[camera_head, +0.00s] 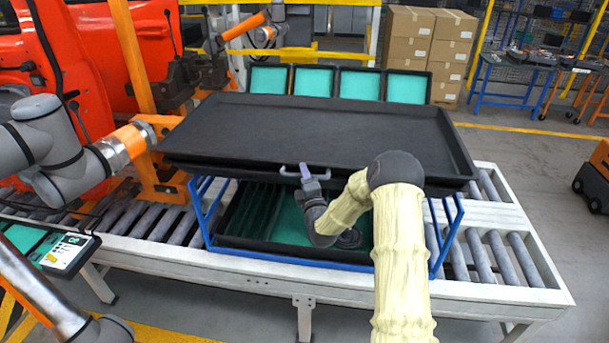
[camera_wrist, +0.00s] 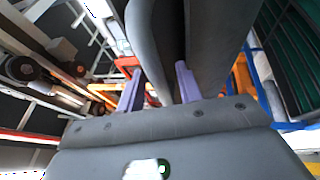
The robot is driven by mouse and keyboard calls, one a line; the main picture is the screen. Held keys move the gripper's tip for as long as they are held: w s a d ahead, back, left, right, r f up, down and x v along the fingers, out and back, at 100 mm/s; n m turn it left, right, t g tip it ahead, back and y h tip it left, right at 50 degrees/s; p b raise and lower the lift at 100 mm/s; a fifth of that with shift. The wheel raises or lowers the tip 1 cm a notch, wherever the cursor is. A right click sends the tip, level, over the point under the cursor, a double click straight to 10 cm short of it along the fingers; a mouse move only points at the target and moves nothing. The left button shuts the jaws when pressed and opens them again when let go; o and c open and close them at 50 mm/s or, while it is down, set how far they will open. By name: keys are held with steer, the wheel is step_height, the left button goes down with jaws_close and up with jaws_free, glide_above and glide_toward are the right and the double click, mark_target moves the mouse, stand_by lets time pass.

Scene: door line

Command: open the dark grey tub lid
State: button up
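The dark grey lid (camera_head: 300,130) is a wide, shallow, tray-like panel across the middle of the head view. Its front edge stands above the tub (camera_head: 275,243), and a gap shows the tub's dark rim and teal inside. My gripper (camera_head: 304,172) is at the middle of the lid's front edge, with its lavender fingers spread. In the wrist view the two fingers of my gripper (camera_wrist: 158,88) stand apart, with grey and dark surfaces behind and between them. Whether the fingers touch the lid is not clear.
A blue frame (camera_head: 205,217) stands around the tub on a roller conveyor (camera_head: 495,262). Several teal panels (camera_head: 358,84) stand behind the lid. Another grey and orange arm (camera_head: 70,160) is close at the left. Cardboard boxes (camera_head: 425,50) are stacked at the back.

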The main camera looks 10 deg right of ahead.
jaws_close()
